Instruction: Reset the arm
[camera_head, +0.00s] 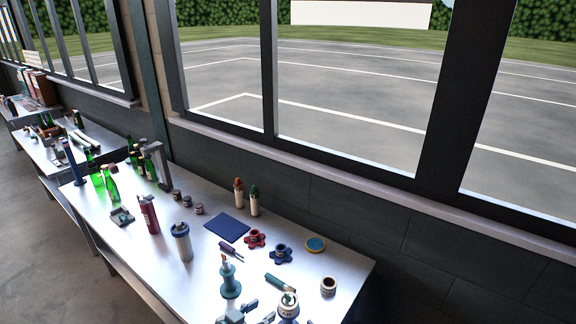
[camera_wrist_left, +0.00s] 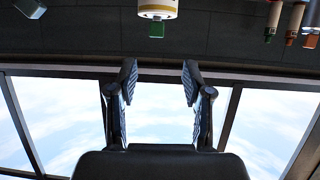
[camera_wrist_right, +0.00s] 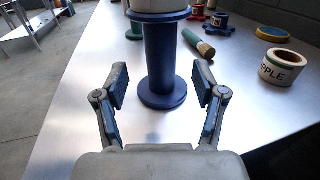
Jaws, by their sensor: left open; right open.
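My left gripper (camera_head: 237,313) is partly in view at the bottom edge of the head view, between the teal stand (camera_head: 230,285) and the white labelled jar (camera_head: 288,310). Its fingers also show in the left wrist view (camera_wrist_left: 159,82), spread and empty against the window. That view is upside down, with the white jar (camera_wrist_left: 157,8) at its top. My right gripper (camera_wrist_right: 161,85) is open, its fingers spread on either side of the blue stand (camera_wrist_right: 164,55) in the picture. The stand appears beyond the fingers; contact cannot be told.
The metal table (camera_head: 330,262) holds a labelled roll (camera_head: 328,286), a green-handled tool (camera_head: 280,283), a blue mat (camera_head: 227,228) and two capped bottles (camera_head: 254,201) near the window side. Green bottles (camera_head: 111,188) stand at its far end. Dark window posts and wall border the right side.

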